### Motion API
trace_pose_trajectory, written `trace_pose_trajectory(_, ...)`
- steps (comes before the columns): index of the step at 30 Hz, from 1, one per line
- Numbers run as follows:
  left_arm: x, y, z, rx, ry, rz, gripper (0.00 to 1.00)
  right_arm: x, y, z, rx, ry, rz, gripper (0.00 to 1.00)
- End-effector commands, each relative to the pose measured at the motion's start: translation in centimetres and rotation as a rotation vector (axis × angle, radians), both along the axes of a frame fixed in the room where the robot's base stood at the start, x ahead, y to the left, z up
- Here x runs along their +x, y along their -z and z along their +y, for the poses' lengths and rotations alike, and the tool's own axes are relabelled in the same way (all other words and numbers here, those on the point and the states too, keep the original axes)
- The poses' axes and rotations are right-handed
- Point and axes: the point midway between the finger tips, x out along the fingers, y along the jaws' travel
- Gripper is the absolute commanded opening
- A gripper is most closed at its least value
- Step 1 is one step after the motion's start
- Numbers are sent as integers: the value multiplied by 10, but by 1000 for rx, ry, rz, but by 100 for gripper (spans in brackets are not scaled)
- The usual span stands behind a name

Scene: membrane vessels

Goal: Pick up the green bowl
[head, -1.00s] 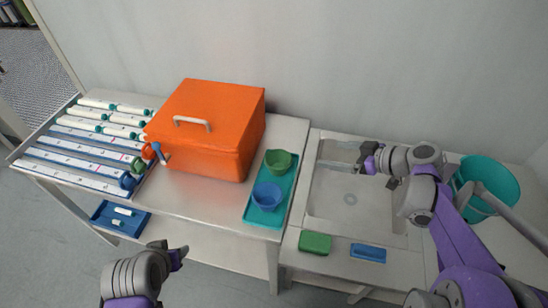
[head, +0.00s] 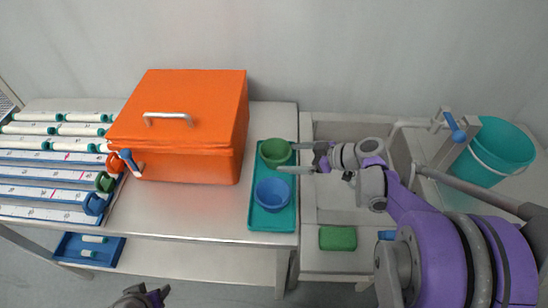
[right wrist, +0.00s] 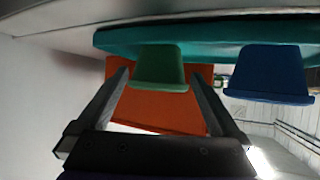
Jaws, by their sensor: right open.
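The green bowl (head: 273,153) stands at the far end of a teal tray (head: 257,212). A blue bowl (head: 271,193) stands nearer on the same tray. My right gripper (head: 288,158) is open and empty at the right side of the green bowl. In the right wrist view the green bowl (right wrist: 159,68) shows between the two open fingers (right wrist: 158,78), and the blue bowl (right wrist: 268,72) lies to the right, outside them. I cannot tell whether a fingertip touches the bowl. My left gripper (head: 150,296) shows only partly at the bottom edge, its jaws unclear.
A large orange box (head: 185,122) with a handle stands left of the tray. A rack of labelled white tubes (head: 50,170) is at far left. Right of the tray are a sink (head: 340,205), a green sponge (head: 338,238) and a teal bucket (head: 492,150).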

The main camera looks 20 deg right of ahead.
Motion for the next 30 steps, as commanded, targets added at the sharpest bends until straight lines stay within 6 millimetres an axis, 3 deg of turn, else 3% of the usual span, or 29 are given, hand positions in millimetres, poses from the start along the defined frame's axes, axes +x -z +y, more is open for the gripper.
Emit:
trace_pose_trajectory(15,-1,3,0,0,0,1,50,39,29,36,-1,-2,1,100)
trace_pose_trajectory(24,-1,3,0,0,0,1,50,43,31,38,-1,1,0,100)
trace_pose_trajectory(30,-1,3,0,0,0,1,50,42,31,38,-1,1,0,66)
